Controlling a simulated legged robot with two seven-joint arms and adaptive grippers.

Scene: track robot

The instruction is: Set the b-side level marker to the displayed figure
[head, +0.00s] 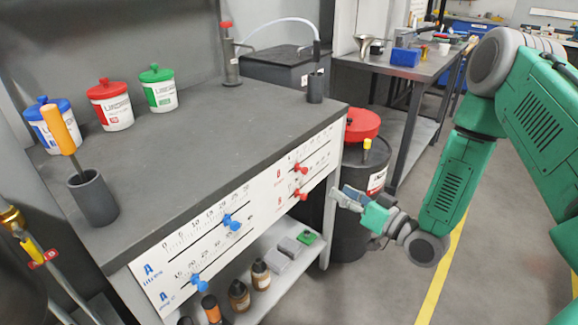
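A white panel (262,199) on the front of the grey bench carries printed scales with sliding markers. The B section at its right end has an upper red marker (300,168) and a lower red marker (298,192). The A section at the left has an upper blue marker (231,222) and a lower blue marker (199,284). The scale figures are too small to read surely, and I see no separate display. My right gripper (338,197) is beside the panel's right end, apart from the red markers. Its finger opening is unclear. My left gripper is out of view.
Blue, red and green lidded tubs (110,105) and an orange-handled tool in a dark cup (93,198) stand on the bench (215,140). Bottles and small blocks sit on the lower shelf (262,305). A dark drum with a red lid (362,124) stands behind my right gripper.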

